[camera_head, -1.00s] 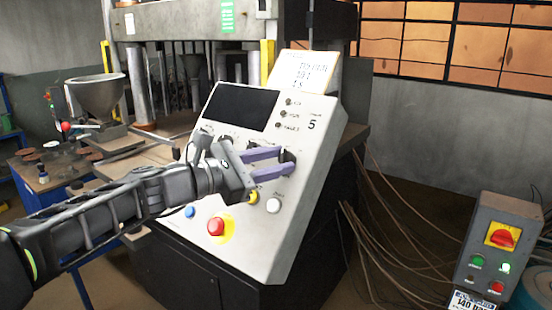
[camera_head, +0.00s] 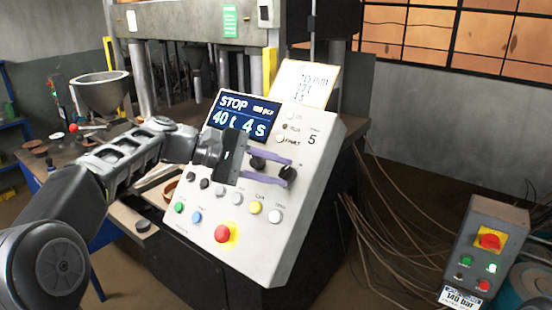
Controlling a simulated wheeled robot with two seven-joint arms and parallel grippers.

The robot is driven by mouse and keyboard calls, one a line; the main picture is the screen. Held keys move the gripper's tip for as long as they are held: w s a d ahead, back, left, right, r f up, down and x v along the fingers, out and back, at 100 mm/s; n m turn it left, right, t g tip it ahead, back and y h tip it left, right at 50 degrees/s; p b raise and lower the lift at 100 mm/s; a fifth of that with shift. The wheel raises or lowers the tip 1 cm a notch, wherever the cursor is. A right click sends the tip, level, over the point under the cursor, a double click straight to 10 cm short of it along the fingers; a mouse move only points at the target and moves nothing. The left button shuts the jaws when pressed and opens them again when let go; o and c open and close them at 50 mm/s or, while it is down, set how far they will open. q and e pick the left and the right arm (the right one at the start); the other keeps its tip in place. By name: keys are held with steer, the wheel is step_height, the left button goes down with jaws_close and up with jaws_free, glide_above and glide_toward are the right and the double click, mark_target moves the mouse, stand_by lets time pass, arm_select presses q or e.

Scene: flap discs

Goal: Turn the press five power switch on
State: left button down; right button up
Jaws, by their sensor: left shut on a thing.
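The press five control panel (camera_head: 310,190) is a tilted light-grey box marked 5. Its screen (camera_head: 240,117) is lit blue and reads STOP, 40 t and 4 s. A black rotary knob (camera_head: 289,173) sits at the panel's right side, turned at an angle. My left gripper (camera_head: 286,167) reaches in from the left, its purple fingers shut on this knob. The fingers partly cover the knob. A second black knob (camera_head: 257,163) shows between the fingers, nearer the palm. My right gripper is not in view.
Several small buttons and a red emergency button (camera_head: 222,233) lie below the fingers. A funnel (camera_head: 101,92) stands on the table at left. A grey box with a red rotary switch (camera_head: 490,238) stands at lower right, with loose cables beside the press.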

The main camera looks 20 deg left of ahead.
arm_select(q)
steer(key=shift+m+g+p, duration=0.3)
steer(key=shift+m+p, duration=0.1)
steer(key=shift+m, duration=0.1)
steer(key=c, duration=1.1)
jaws_free()
steer(key=shift+r, duration=0.1)
